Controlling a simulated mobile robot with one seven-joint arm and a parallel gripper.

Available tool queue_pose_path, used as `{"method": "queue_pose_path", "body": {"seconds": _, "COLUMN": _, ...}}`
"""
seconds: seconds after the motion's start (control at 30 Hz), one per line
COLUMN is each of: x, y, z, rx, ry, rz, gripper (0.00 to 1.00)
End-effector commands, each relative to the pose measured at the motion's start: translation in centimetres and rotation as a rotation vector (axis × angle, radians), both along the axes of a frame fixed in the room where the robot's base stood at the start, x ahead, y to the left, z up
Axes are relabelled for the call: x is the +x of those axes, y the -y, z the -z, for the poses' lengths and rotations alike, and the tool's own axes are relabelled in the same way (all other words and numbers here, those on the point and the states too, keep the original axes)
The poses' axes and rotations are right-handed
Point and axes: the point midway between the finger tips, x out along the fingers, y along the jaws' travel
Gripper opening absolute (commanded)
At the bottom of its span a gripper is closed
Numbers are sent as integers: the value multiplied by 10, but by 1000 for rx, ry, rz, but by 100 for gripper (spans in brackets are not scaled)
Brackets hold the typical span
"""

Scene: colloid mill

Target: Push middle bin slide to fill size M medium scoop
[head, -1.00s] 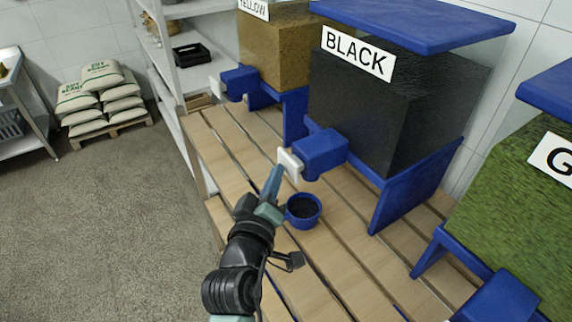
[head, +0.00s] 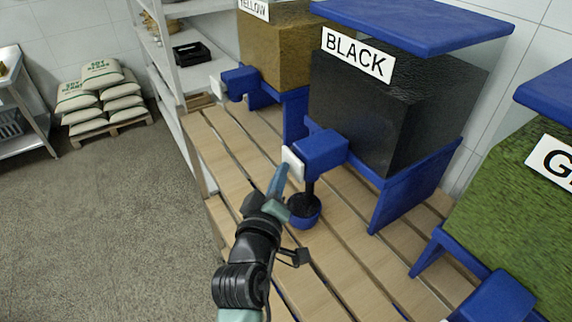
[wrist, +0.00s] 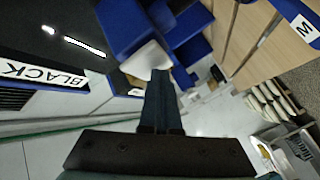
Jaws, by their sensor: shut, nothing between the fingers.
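The middle bin (head: 395,110) is labelled BLACK and holds black material. Its white slide (head: 293,163) sits close against the blue spout (head: 320,153). My gripper (head: 279,178) is shut and empty, its fingertips against the slide's face. In the wrist view the gripper (wrist: 160,88) shows its closed fingers meeting the white slide (wrist: 147,60). The blue round scoop (head: 304,219) stands on the slatted table under the spout. A dark stream falls from the spout into it, and black material shows inside. An M label (wrist: 304,28) shows in the wrist view.
The YELLOW bin (head: 275,50) stands behind to the left, with its own spout and white slide. A bin of green material (head: 520,200) is at the right. The slatted wooden table (head: 340,255) is clear in front.

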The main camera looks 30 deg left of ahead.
Motion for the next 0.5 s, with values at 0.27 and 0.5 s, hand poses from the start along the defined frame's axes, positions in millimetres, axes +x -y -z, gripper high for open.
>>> {"method": "queue_pose_path", "body": {"seconds": 0.27, "x": 4, "y": 3, "z": 0, "rx": 0, "ry": 0, "rz": 4, "gripper": 0}}
{"method": "queue_pose_path", "body": {"seconds": 0.5, "x": 6, "y": 5, "z": 0, "rx": -1, "ry": 1, "rz": 4, "gripper": 0}}
